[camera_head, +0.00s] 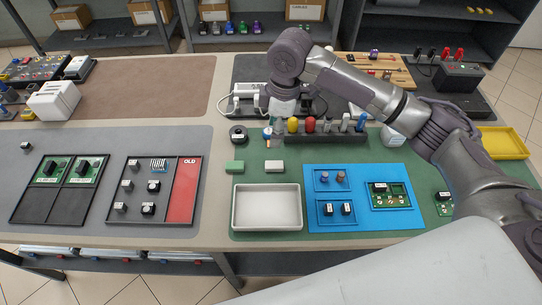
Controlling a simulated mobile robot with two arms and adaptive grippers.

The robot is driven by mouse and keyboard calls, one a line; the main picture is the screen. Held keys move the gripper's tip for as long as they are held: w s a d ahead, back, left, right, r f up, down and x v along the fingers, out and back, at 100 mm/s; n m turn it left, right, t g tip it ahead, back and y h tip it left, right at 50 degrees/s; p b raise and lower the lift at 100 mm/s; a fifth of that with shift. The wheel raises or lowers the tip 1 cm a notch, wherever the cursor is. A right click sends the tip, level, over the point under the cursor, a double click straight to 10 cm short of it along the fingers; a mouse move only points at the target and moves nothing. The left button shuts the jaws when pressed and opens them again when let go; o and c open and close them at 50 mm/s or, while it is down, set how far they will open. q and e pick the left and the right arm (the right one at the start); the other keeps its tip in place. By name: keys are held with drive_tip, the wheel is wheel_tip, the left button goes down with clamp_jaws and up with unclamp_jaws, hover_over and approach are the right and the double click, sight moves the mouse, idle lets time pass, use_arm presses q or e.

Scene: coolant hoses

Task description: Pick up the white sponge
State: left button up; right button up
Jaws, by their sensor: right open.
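The white sponge (274,166) lies flat on the green mat, just above the grey-white tray and to the right of a green sponge (235,167). It is fully visible and nothing touches it. My right gripper (284,115) points down over the back of the mat, beyond the sponge and apart from it. It is open, and I see nothing held in it. My left gripper is not in view.
An empty grey-white tray (267,225) stands in front of the sponges. A rack (322,138) with coloured-handled tools is behind and to the right. A black tape roll (238,134) lies at back left. A blue tray (405,218) with small parts is at right.

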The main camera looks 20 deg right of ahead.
hover_over(275, 164)
drive_tip(key=f, duration=0.6)
drive_tip(key=shift+w+a, duration=0.15)
drive_tip(key=shift+a, duration=0.1)
drive_tip(key=shift+w+f, duration=0.1)
drive_tip(key=shift+f, duration=0.5)
drive_tip(key=f, duration=0.1)
drive_tip(key=f+p, duration=0.1)
drive_tip(key=f, duration=0.2)
drive_tip(key=shift+s+d+f, duration=0.15)
drive_tip(key=shift+s+d, duration=0.2)
drive_tip(key=shift+f, duration=0.3)
drive_tip(key=shift+a+f, duration=0.1)
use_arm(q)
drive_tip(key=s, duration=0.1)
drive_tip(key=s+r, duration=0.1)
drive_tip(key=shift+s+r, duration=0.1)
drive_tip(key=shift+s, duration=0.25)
use_arm(e)
drive_tip(key=shift+w, duration=0.1)
drive_tip(key=c, duration=0.9)
